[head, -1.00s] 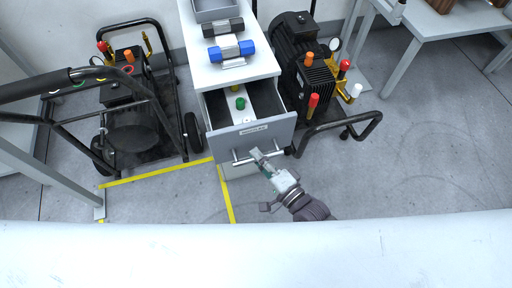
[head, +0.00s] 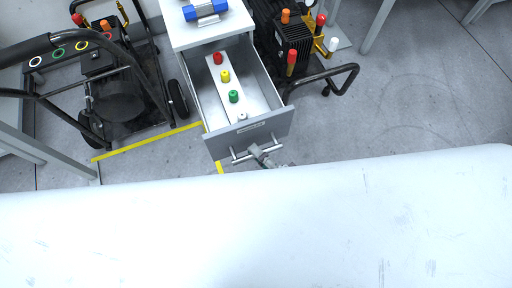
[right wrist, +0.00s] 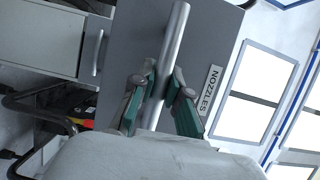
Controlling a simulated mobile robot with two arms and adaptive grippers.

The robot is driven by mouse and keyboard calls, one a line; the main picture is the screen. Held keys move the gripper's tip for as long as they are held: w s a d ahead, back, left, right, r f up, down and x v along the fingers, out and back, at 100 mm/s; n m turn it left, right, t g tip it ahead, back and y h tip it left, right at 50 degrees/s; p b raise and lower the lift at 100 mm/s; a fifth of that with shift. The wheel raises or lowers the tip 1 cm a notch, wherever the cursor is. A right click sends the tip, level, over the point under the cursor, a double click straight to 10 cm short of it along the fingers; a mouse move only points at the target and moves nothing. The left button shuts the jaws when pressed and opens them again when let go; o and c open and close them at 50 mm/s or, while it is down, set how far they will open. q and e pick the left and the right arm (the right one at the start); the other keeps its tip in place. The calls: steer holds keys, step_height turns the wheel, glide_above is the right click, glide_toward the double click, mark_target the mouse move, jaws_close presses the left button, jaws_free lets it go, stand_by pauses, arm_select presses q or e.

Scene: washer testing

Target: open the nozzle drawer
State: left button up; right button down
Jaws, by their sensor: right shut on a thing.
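The nozzle drawer (head: 212,92) stands pulled out from the white-topped cabinet in the head view. Inside it, a strip holds red (head: 218,58), yellow (head: 225,76), green (head: 233,96) and white (head: 242,117) nozzles. Its front carries a bar handle (head: 240,158), and in the right wrist view a NOZZLES label (right wrist: 209,89) shows beside the bar. My right gripper (head: 258,152) is shut on the handle; in the right wrist view its green-padded fingers (right wrist: 167,84) sit on either side of the bar. My left gripper is not in view.
A pressure washer (head: 120,95) stands left of the cabinet and another (head: 290,40) stands to its right, its black bar frame near the drawer. A blue and silver item (head: 205,10) lies on the cabinet top. A white surface (head: 300,225) fills the foreground. Floor at right is clear.

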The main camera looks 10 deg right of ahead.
steer(key=c, duration=1.1)
jaws_free()
steer(key=shift+c, duration=0.2)
steer(key=v, duration=1.2)
